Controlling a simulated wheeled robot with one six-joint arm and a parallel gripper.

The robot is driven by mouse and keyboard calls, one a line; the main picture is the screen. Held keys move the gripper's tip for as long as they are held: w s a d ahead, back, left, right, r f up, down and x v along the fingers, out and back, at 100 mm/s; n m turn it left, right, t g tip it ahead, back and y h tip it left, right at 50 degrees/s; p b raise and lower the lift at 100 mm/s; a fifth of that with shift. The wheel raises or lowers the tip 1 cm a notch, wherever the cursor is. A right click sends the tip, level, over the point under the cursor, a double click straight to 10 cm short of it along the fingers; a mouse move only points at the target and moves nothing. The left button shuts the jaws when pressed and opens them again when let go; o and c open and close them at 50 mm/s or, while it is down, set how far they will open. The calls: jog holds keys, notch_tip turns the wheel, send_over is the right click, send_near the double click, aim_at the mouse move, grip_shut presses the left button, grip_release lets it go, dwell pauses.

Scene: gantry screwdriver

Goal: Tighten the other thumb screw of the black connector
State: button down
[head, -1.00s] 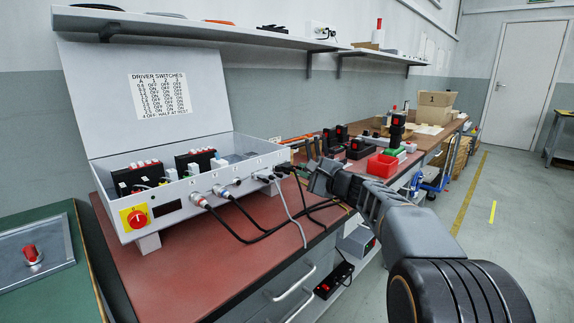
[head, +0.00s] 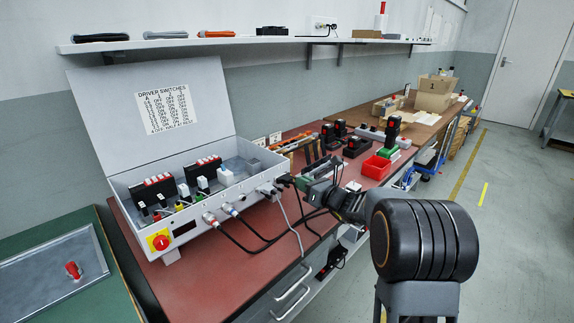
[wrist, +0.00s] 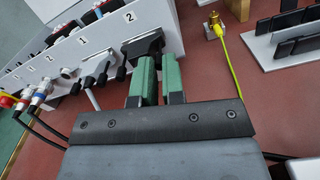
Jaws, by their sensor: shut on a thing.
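The black connector (wrist: 143,45) sits on the front panel of the grey control box (wrist: 72,60), near the panel's right end. In the head view the connector (head: 284,179) is small and partly hidden by my gripper (head: 301,183). My gripper (wrist: 161,62) has two green-padded fingers at the connector's right side in the wrist view. They are shut on a thumb screw, which is mostly hidden between the pads.
Several cables (head: 240,225) hang from the panel onto the red bench top (head: 190,270). A brass fitting with a yellow-green wire (wrist: 222,45) and a rack of black parts (wrist: 288,35) lie right of my fingers.

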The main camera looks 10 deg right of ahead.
jog(key=m+p, duration=1.2)
jog(key=p, duration=0.2)
jog(key=shift+m, duration=0.3)
jog(key=c, duration=1.4)
grip_release()
